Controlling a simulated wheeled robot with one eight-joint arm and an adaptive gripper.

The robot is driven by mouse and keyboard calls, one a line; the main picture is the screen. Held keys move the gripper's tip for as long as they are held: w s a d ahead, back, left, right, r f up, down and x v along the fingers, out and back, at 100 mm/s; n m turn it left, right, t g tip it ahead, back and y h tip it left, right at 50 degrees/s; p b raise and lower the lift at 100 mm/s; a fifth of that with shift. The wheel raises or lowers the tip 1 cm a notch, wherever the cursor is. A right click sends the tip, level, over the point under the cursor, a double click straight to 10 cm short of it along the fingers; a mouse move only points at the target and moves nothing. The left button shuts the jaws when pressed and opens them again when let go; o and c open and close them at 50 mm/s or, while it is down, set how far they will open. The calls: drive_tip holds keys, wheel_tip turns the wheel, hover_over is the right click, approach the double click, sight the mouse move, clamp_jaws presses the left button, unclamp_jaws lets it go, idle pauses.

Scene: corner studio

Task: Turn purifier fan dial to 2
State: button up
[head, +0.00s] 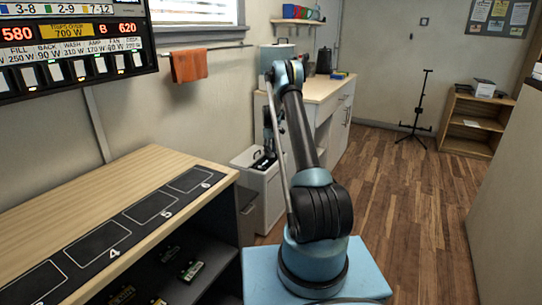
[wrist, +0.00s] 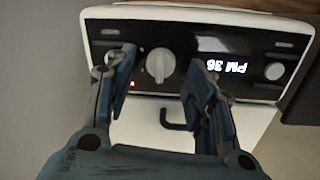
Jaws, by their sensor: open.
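The purifier's dark control panel (wrist: 235,62) with its white rim fills the top of the wrist view. A large pale dial (wrist: 160,65) sits left of the lit display (wrist: 226,66), which appears upside down and seems to read PM 36 or 38. The dial's setting is too small to read. My gripper (wrist: 157,68) is open, one finger on each side of the dial in the picture. Contact with the dial cannot be told. In the head view, a white box (head: 266,205), apparently the purifier, stands beyond my arm, which hides part of it.
Smaller round knobs show at the panel's left (wrist: 112,58) and right (wrist: 275,70). A dark hook-shaped handle (wrist: 178,126) is below the dial. A wooden shelf unit (head: 130,165) with numbered mats stands left; a white counter (head: 322,88) stands behind. The wooden floor (head: 400,200) at right is clear.

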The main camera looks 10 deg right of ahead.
drive_tip(key=shift+f, duration=1.1)
drive_tip(key=c, duration=1.1)
drive_tip(key=shift+o, duration=0.2)
drive_tip(key=shift+w, duration=0.1)
drive_tip(key=shift+d+m, duration=0.1)
drive_tip(key=shift+m, duration=0.2)
drive_tip(key=m, duration=0.5)
drive_tip(key=shift+w, duration=0.1)
drive_tip(key=m, duration=0.6)
drive_tip(key=shift+w+m+g, duration=0.1)
drive_tip(key=shift+m+g, duration=0.3)
